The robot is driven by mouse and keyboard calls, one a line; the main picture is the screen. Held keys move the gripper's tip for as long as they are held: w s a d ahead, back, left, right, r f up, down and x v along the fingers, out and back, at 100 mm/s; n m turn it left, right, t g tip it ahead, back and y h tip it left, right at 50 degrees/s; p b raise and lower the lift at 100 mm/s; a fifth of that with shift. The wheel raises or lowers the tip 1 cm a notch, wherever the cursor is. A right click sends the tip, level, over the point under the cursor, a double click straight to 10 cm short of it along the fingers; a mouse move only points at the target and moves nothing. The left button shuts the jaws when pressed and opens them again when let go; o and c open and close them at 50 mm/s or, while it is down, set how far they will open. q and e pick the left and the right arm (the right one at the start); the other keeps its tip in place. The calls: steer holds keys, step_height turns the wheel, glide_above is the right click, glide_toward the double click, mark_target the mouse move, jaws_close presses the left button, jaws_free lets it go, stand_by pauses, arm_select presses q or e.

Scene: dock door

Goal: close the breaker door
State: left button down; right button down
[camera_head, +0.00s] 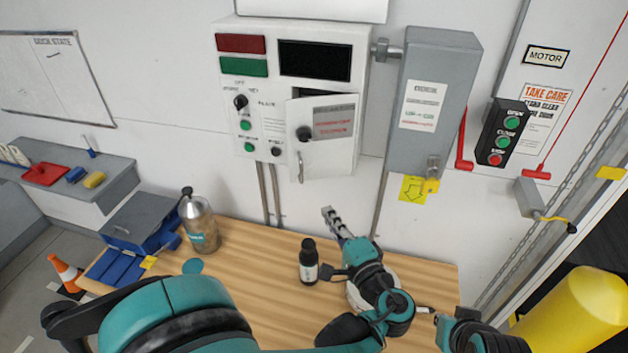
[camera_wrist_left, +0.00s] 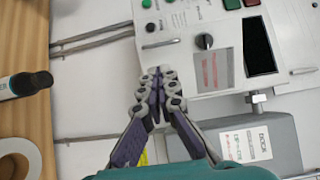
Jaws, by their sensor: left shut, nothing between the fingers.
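The breaker door (camera_head: 340,154) is a small white door with a black knob, a grey-and-red label and a metal handle (camera_head: 301,167) near its left edge. It stands partly open on the white control box (camera_head: 262,88), with a dark gap along its top. In the left wrist view the door (camera_wrist_left: 198,79) and its handle (camera_wrist_left: 160,44) lie just beyond my fingertips. My left gripper (camera_head: 331,214) is shut and empty, in front of and below the door; it also shows in the left wrist view (camera_wrist_left: 157,74). I see no contact with the door. My right gripper does not show.
A wooden bench (camera_head: 260,265) lies below the box. A white roll (camera_wrist_left: 14,158) shows in the wrist view. A grey switch box (camera_head: 432,90) with a red lever (camera_head: 463,145) is right of the door.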

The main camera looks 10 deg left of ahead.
arm_select(q)
glide_toward(296, 166)
steer(key=x, duration=0.2)
steer(key=shift+w+a, duration=0.15)
steer(key=shift+w, duration=0.25)
steer(key=shift+w+a+m+t+h, duration=0.4)
steer(key=shift+a+m+h, duration=0.1)
steer(key=shift+a+h, duration=0.2)
steer(key=w+a+m+h, duration=0.1)
steer(key=w+a+m+t+h+b, duration=0.1)
steer(key=w+a, duration=0.1)
steer(key=shift+w+t+h+b, duration=0.3)
steer(key=shift+w+h, duration=0.05)
steer(key=shift+h, duration=0.05)
steer(key=shift+w+a, duration=0.15)
steer(key=shift+w, duration=0.5)
steer(key=shift+w+a, duration=0.25)
steer(key=shift+w, duration=0.15)
steer(key=shift+r, duration=0.1)
steer(key=shift+s, duration=0.1)
